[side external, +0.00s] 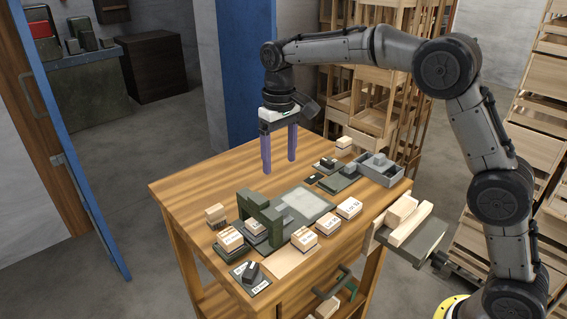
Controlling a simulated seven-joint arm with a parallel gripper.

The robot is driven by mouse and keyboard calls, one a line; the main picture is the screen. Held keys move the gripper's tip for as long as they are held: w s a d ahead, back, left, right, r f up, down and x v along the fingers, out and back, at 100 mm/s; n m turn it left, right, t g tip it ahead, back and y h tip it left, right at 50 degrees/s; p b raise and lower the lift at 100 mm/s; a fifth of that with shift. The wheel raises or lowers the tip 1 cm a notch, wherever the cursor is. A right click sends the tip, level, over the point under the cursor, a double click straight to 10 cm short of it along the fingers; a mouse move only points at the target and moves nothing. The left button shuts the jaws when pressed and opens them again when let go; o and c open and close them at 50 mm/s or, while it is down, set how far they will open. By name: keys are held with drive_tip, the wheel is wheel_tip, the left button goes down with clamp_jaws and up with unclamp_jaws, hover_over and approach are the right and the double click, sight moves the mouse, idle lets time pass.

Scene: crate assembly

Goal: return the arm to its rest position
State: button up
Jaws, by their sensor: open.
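My gripper (279,150) hangs from my arm above the back left part of the wooden table (180,190). Its two purple-blue fingers point down and stand apart, with nothing between them. The fingertips look clear of the objects on the table, though the exact height above the top is hard to tell. My arm reaches in from the right, bent over the table.
Several small labelled wooden blocks (304,238) stand around a dark green bracket (262,215) and a pale plate (300,202). A grey tray (380,168) sits at the back right. A side shelf (425,240) holds wood pieces. Racks (375,110) stand behind. The table's back left is bare.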

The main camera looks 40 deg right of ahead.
drive_tip(key=s+d+r+t, duration=0.3)
drive_tip(key=s+r, duration=0.6)
drive_tip(key=r, duration=0.3)
drive_tip(key=s+d+t, duration=0.1)
drive_tip(key=s+d, duration=0.2)
drive_tip(key=s, duration=1)
drive_tip(key=s+f+t, duration=0.1)
drive_tip(key=s+f, duration=0.9)
drive_tip(key=shift+s+d+t, duration=0.25)
drive_tip(key=shift+s+t, duration=0.05)
